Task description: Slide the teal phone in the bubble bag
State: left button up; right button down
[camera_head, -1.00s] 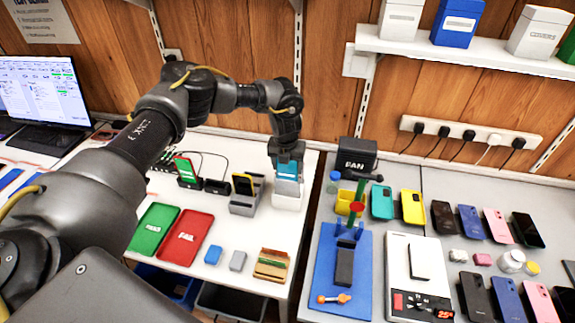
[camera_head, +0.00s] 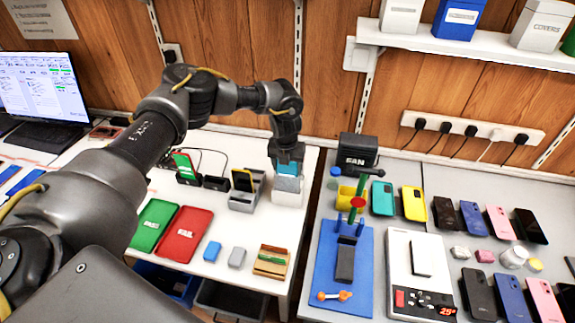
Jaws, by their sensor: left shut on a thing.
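The teal phone (camera_head: 288,168) is upright at the right end of the white table, and only part of its teal face shows. My left gripper (camera_head: 287,160) points down from above and is shut on the phone's upper end. Directly below the phone is a pale, upright pouch-like thing (camera_head: 288,184) in a white holder (camera_head: 288,199), which looks like the bubble bag. The phone's lower end meets the bag's top; how deep it sits inside is hard to tell. My right gripper is not in view.
A grey stand (camera_head: 245,202) is left of the holder. A green tray (camera_head: 154,226) and a red tray (camera_head: 184,235) lie in front left. A fan box (camera_head: 358,151) stands behind.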

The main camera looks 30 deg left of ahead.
pick_arm(q)
jog(key=shift+f, duration=0.35)
jog(key=o, duration=1.2)
jog(key=shift+r, duration=0.15)
jog(key=shift+r+p, duration=2.5)
jog(key=shift+r, duration=0.95)
